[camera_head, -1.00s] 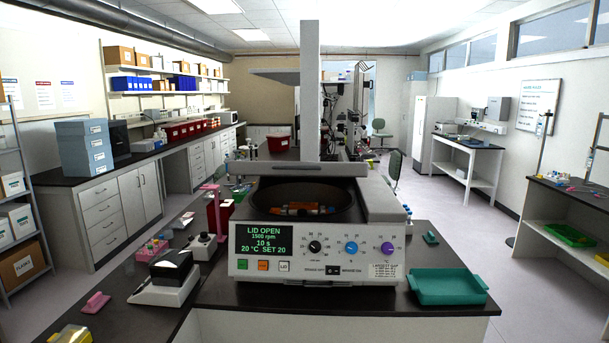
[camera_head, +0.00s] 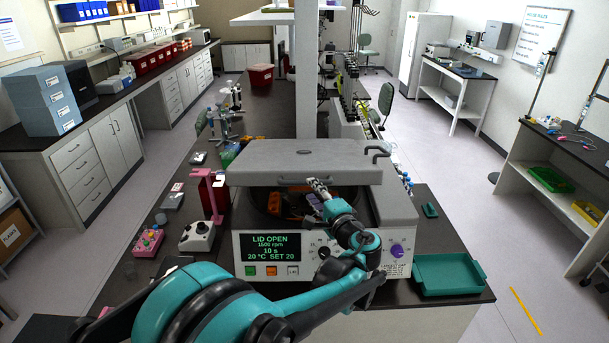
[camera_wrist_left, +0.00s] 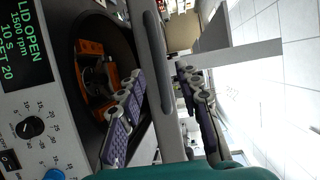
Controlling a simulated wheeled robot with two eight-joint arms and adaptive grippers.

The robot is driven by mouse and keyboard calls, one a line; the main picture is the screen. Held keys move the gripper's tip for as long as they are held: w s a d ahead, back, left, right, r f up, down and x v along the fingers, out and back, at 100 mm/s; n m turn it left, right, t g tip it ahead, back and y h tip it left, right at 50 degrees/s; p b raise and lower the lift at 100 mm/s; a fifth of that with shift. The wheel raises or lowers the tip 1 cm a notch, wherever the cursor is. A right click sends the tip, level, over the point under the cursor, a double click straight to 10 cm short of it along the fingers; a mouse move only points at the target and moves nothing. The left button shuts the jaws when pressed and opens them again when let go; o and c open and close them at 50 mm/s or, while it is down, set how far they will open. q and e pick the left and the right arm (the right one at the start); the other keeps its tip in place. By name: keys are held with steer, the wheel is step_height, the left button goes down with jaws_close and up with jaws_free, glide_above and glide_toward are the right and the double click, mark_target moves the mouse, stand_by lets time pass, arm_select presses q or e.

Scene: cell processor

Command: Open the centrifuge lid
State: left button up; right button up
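The centrifuge (camera_head: 395,205) stands on the dark bench with its display reading LID OPEN. Its grey lid (camera_head: 300,160) is raised above the bowl, its top facing me, with a grey handle bar along the front edge. Orange rotor parts (camera_head: 275,205) show inside the bowl, also in the left wrist view (camera_wrist_left: 98,75). My left gripper (camera_head: 316,194) is at the lid's front edge, over the bowl. In the left wrist view my left gripper (camera_wrist_left: 163,115) has its fingers spread, with the lid edge and handle (camera_wrist_left: 152,50) between them. Contact is unclear. My right gripper is out of view.
A green tray (camera_head: 450,275) lies right of the centrifuge. A pink stand (camera_head: 212,190), a small white device (camera_head: 198,236) and a pink tube rack (camera_head: 147,240) are to its left. A white post (camera_head: 306,70) rises behind the lid.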

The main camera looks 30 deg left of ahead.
mark_target(304, 182)
arm_select(q)
steer(key=x, duration=0.6)
steer(key=shift+w+a+f, duration=0.15)
steer(key=shift+w+a, duration=0.05)
steer(key=shift+a, duration=0.15)
jaws_close()
